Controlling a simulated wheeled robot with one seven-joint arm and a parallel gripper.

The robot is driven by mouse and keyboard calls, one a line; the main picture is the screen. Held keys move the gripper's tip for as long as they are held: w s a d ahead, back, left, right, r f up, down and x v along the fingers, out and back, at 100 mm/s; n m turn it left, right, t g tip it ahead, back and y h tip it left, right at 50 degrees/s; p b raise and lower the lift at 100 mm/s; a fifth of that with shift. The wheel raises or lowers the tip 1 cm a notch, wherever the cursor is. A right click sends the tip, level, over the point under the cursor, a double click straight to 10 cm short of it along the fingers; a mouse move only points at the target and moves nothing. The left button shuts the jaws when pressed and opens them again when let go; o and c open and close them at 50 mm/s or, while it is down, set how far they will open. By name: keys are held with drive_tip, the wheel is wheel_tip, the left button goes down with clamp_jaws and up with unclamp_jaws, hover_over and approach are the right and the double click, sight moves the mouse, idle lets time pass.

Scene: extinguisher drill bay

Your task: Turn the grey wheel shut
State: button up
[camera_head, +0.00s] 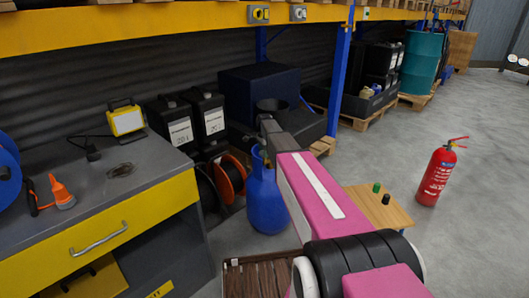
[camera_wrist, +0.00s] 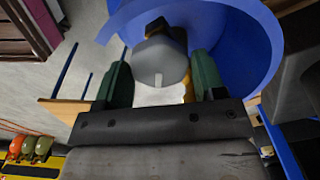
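A blue gas bottle (camera_head: 266,200) stands upright on the floor, partly behind my arm in the head view. In the wrist view its blue collar (camera_wrist: 258,48) curves around a grey wheel (camera_wrist: 158,62). My gripper (camera_wrist: 162,78) reaches in at the collar, with one dark green finger on each side of the wheel. The fingers stand apart, about as wide as the wheel; whether they touch it I cannot tell. A bit of yellow shows beside the right finger. In the head view, the wheel and fingertips are hidden by my arm.
A grey workbench (camera_head: 105,190) with a yellow drawer stands at left. A cable reel (camera_head: 230,176) and black canisters (camera_head: 208,115) are behind the bottle. A small wooden table (camera_head: 362,205) and a red extinguisher (camera_head: 437,175) are at right. Open floor lies beyond them.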

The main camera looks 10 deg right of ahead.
drive_tip(key=shift+o, duration=0.8)
wheel_tip(320, 180, up, 11)
drive_tip(key=shift+f, duration=0.15)
drive_tip(key=s+f+n, duration=0.4)
drive_tip(key=s+n, duration=0.1)
drive_tip(key=s, duration=0.7)
drive_tip(key=s+f+n, duration=0.4)
drive_tip(key=s+n, duration=0.1)
drive_tip(key=s, duration=0.8)
drive_tip(key=s+f+n, duration=0.4)
drive_tip(key=s+n, duration=0.1)
drive_tip(key=s, duration=0.7)
drive_tip(key=shift+s+f, duration=0.3)
drive_tip(key=shift+a, duration=0.1)
